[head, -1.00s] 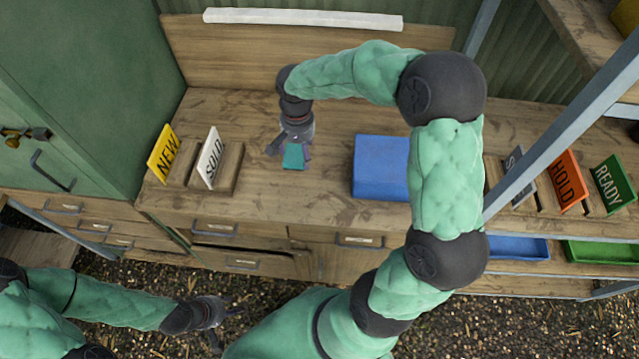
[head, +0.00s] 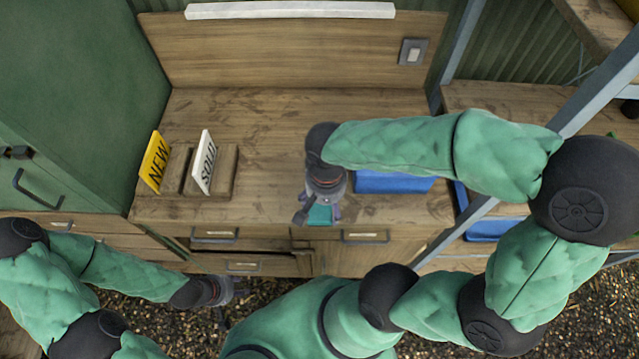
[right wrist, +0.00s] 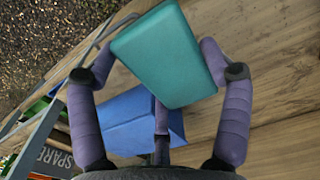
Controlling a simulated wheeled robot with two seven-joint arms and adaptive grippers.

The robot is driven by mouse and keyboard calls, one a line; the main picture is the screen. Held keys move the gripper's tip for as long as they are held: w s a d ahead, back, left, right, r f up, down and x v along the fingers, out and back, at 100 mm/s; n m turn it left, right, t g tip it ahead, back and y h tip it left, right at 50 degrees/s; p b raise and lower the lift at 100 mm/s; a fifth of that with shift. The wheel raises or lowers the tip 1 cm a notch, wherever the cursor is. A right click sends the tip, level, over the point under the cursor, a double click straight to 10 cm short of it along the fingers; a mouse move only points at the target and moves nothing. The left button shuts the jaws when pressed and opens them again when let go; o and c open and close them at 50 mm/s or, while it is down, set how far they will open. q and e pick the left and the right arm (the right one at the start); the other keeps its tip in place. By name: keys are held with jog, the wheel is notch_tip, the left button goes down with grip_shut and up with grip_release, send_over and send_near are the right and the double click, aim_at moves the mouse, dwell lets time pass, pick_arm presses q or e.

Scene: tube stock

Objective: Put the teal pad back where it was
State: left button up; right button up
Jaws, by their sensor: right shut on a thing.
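The teal pad (head: 320,215) is a flat block held in my right gripper (head: 318,208), over the front edge of the workbench. In the right wrist view the pad (right wrist: 165,52) sits between the purple fingers of the right gripper (right wrist: 165,65), which is shut on it. My left gripper (head: 228,303) is empty, low at the left in front of the bench, with its fingers apart.
A blue box (head: 395,183) stands on the workbench (head: 270,130), right of my right gripper and partly behind my arm. NEW (head: 156,162) and SOLD (head: 205,163) cards stand in wooden holders at the left. The bench middle is clear. A grey post (head: 600,90) rises at the right.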

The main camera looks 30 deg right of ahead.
jog(key=w+d+f+b, duration=0.1)
jog(key=w+f, duration=0.2)
jog(key=w+d+f+b, duration=0.1)
jog(key=w+d+f, duration=0.1)
jog(key=w, duration=0.2)
jog(key=w+d+f, duration=0.2)
jog(key=w+f, duration=0.1)
jog(key=w, duration=0.1)
jog(key=shift+d+f+b, duration=0.1)
jog(key=shift+f+b, duration=0.25)
jog(key=shift+b, duration=0.05)
jog(key=shift+f, duration=0.25)
jog(key=shift+w+d+f+b, duration=0.15)
jog(key=shift+f+b, duration=0.1)
jog(key=shift+f, duration=0.6)
jog(key=shift+w+a+f+b, duration=0.1)
jog(key=shift+f+b, duration=0.15)
jog(key=shift+f, duration=0.55)
jog(key=shift+f, duration=0.1)
jog(key=shift+f, duration=0.1)
jog(key=o, duration=1)
jog(key=shift+o, duration=0.3)
